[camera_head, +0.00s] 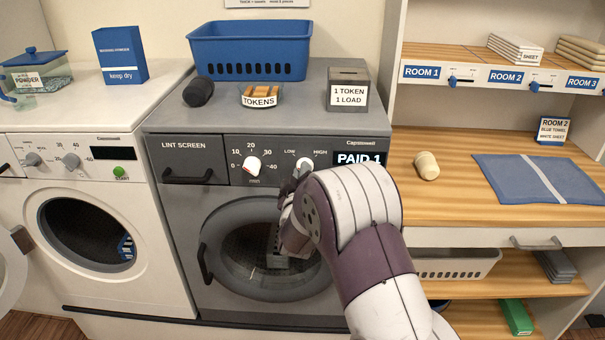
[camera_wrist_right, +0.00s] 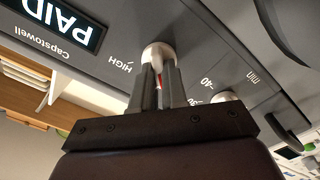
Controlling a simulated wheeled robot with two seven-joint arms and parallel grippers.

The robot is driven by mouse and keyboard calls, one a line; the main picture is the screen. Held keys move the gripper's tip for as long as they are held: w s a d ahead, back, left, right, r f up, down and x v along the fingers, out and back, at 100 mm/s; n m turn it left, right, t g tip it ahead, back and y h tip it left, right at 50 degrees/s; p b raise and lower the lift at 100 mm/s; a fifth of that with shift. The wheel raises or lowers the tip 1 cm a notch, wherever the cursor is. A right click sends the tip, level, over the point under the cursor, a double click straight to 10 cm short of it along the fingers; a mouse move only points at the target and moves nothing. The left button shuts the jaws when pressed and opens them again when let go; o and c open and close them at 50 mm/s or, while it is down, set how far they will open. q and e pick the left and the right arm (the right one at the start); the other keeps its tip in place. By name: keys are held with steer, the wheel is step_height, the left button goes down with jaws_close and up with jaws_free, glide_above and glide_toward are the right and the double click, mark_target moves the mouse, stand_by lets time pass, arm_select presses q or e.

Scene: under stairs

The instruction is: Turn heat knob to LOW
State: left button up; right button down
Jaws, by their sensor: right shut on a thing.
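The heat knob (camera_head: 304,163) is a small light-coloured knob on the grey dryer's panel (camera_head: 218,173), between the words LOW and HIGH. My right gripper (camera_head: 298,178) reaches up to it from below and in front. In the right wrist view the two dark fingers (camera_wrist_right: 158,85) are shut on the heat knob (camera_wrist_right: 158,53), with a red mark showing between them. The word HIGH is readable beside the knob there. LOW is readable only in the head view. The fingers partly hide the knob, so its exact pointing is unclear. My left gripper is not in view.
The timer knob (camera_head: 252,165) sits left of the heat knob, and a lit PAID 1 display (camera_head: 359,159) sits right of it. The round dryer door (camera_head: 222,225) is below. A blue basket (camera_head: 250,45), tokens dish (camera_head: 260,95) and token box (camera_head: 348,85) stand on top.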

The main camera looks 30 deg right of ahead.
steer(key=shift+f, duration=0.15)
steer(key=c, duration=1.2)
jaws_free()
steer(key=shift+o, duration=0.2)
steer(key=shift+s+a, duration=0.1)
steer(key=v, duration=1.2)
steer(key=shift+s+b, duration=0.3)
